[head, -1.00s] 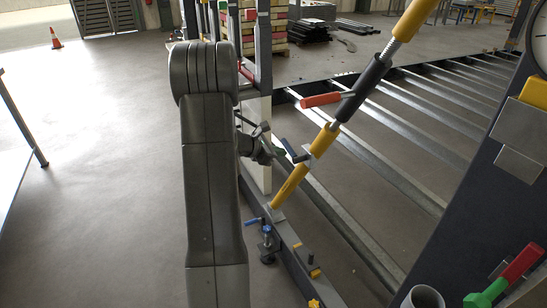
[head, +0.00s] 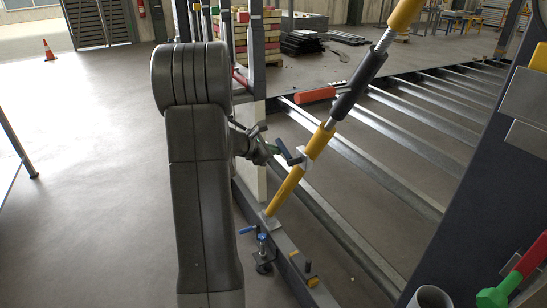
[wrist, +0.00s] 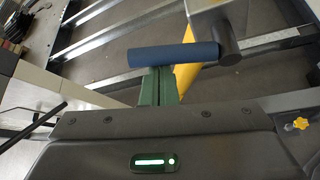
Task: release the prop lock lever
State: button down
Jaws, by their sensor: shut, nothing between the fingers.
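Low on the pole is a light plate (head: 306,160) with a dark blue lever (head: 289,156). In the wrist view the blue lever (wrist: 170,54) lies across the picture, with its dark round pivot (wrist: 229,48) at its right end. My gripper (head: 273,150) is at the lever's left side. Its green fingers (wrist: 158,80) are shut and empty, with their tips at the lever's lower edge. I cannot tell whether they touch it.
A grey floor beam (head: 285,250) with a blue-handled clamp (head: 262,242) runs below the prop's foot. Metal slats (head: 400,118) stretch behind the prop. A dark panel (head: 455,190) and a red-green handled tool (head: 512,278) stand at the right. Open floor lies at the left.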

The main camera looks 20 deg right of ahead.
jog(key=shift+d+r, duration=0.15)
jog(key=shift+r, duration=0.2)
notch_tip(320, 180, down, 4)
jog(key=w+a+b, duration=0.1)
jog(key=b, duration=0.2)
jog(key=p+v, duration=0.2)
jog(key=v, duration=0.8)
jog(key=shift+w+a+f, duration=0.15)
jog(key=shift+f, duration=0.1)
jog(key=w+d, duration=0.1)
jog(key=d, duration=0.8)
jog(key=shift+w+f+p, duration=0.4)
jog(key=shift+f+p, duration=0.05)
jog(key=shift+f, duration=0.05)
